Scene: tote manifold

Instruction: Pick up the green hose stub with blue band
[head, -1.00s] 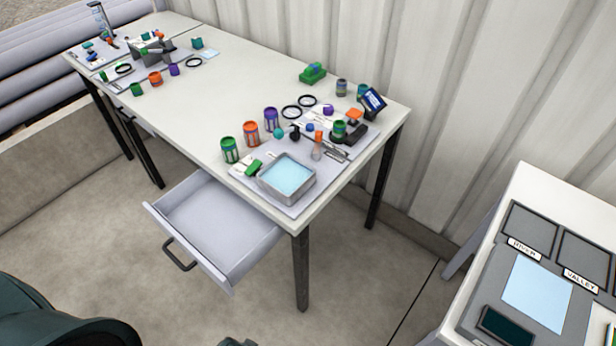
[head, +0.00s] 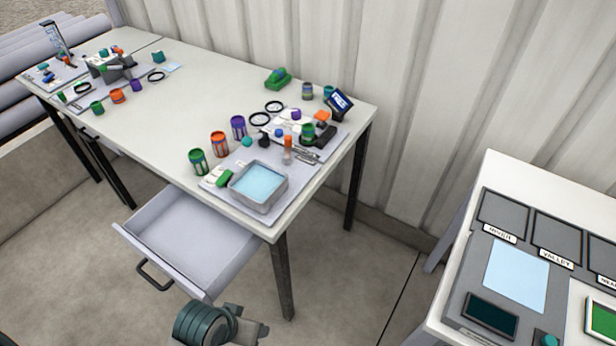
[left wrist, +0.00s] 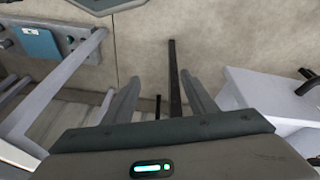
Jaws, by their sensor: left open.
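Several green cylinders stand on the long white table (head: 180,100) in the head view. The nearest, a green one (head: 198,162) with a bluish band, stands upright at the table's front edge. Another green one (head: 308,132) is on the grey board at the right, and a third (head: 97,107) is at the far left. I cannot tell for certain which is the named stub. My left gripper (left wrist: 163,95) is open and empty in the left wrist view, over the floor. What appears to be its wrist shows low in the head view, below the table. My right gripper is not in view.
An open drawer (head: 150,235) juts out under the table's front edge. A grey tray (head: 284,192) with a light-blue inside, an orange cylinder (head: 219,144) and a purple one (head: 238,127) stand near the green one. A second table (head: 505,170) is at the right.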

